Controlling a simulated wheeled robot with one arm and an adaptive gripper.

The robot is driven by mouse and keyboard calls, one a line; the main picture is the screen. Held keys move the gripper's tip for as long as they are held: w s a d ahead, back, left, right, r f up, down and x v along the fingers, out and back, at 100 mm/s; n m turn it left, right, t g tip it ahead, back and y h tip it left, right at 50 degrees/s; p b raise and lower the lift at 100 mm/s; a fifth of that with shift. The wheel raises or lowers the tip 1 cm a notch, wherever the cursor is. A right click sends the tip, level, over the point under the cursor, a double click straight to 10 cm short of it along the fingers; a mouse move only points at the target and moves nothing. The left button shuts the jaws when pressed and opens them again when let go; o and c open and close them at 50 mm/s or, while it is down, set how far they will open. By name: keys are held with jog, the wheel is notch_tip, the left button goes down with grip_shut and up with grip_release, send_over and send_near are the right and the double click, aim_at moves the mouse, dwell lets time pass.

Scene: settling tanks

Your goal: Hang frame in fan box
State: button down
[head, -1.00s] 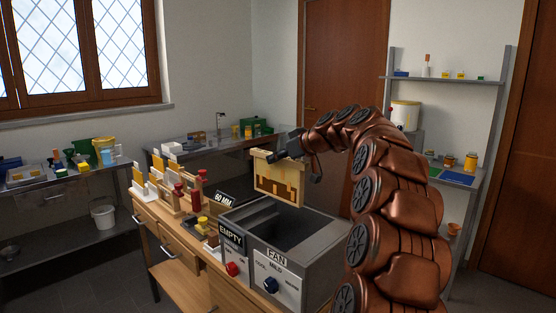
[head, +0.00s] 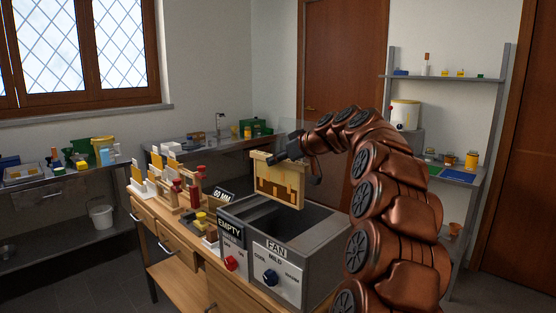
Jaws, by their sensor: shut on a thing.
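The frame (head: 277,182) is a pale yellow wooden panel with a top bar and dark brown stepped patches on its lower part. My gripper (head: 283,154) is shut on its top bar and holds it upright. The fan box (head: 278,265) is a grey open-topped box labelled FAN, with a dark dial on its front. The frame hangs over the far part of the box's opening. Its lower edge looks close to the rim level, and I cannot tell if it is inside. The jaw tips are partly hidden by the gripper body.
A box section labelled EMPTY (head: 230,235) with a red knob adjoins the fan box on the left. A 60 MM sign (head: 222,196) and wooden stands with red knobs (head: 185,190) stand farther left on the wooden bench (head: 172,262). Shelves stand at the right wall.

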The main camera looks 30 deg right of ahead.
aim_at(277, 179)
jog(key=shift+f+b, duration=0.85)
jog(key=shift+f, duration=0.25)
jog(key=shift+b, duration=1)
dwell(1.2)
